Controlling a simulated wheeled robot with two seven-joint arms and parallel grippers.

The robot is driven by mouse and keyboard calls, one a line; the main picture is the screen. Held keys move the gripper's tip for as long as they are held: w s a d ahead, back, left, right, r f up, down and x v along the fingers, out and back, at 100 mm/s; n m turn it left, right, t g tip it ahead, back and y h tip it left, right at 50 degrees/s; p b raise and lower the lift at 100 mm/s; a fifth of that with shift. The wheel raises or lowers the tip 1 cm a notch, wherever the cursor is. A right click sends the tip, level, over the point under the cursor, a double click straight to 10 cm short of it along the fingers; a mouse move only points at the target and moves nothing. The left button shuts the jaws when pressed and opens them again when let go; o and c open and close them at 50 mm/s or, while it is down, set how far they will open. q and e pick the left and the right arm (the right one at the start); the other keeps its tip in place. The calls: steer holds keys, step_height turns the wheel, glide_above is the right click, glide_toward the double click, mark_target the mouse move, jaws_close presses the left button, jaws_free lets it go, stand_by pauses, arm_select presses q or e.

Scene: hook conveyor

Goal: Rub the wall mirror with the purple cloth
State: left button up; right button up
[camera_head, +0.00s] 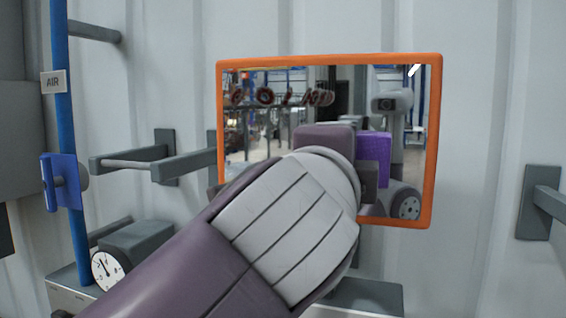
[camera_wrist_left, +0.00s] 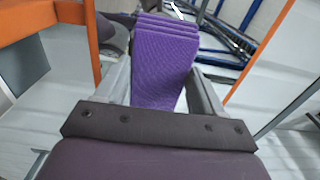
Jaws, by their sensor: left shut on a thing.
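The wall mirror (camera_head: 435,140) has an orange frame and hangs on the pale ribbed wall in front of me. Its orange frame also shows in the wrist view (camera_wrist_left: 93,40). My left arm reaches up from the bottom and covers the mirror's lower middle in the head view. My left gripper (camera_wrist_left: 160,62) is shut on the purple cloth (camera_wrist_left: 165,45), a thick folded pad between its two fingers. Purple cloth also shows right of my wrist in the head view (camera_head: 374,152), seen against the glass. I cannot tell whether the cloth touches the mirror. My right gripper is not in view.
A blue pipe (camera_head: 67,120) with a blue valve handle (camera_head: 62,182) and AIR sign (camera_head: 54,82) stands at left. A grey wall bracket (camera_head: 165,160) projects beside the mirror. A gauge (camera_head: 106,270) sits lower left. Another bracket (camera_head: 538,202) is at right, with bare wall between.

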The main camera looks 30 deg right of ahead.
arm_select(q)
steer(key=w+a+p, duration=0.1)
steer(key=w+a, duration=0.1)
steer(key=w, duration=0.1)
steer(key=w+a+p, duration=0.2)
steer(key=w+a, duration=0.1)
steer(key=shift+r, duration=0.2)
steer(key=shift+w+a, duration=0.2)
steer(key=shift+w+a+f, duration=0.15)
steer(key=shift+w+f, duration=0.05)
steer(key=shift+f, duration=0.05)
stand_by(0.4)
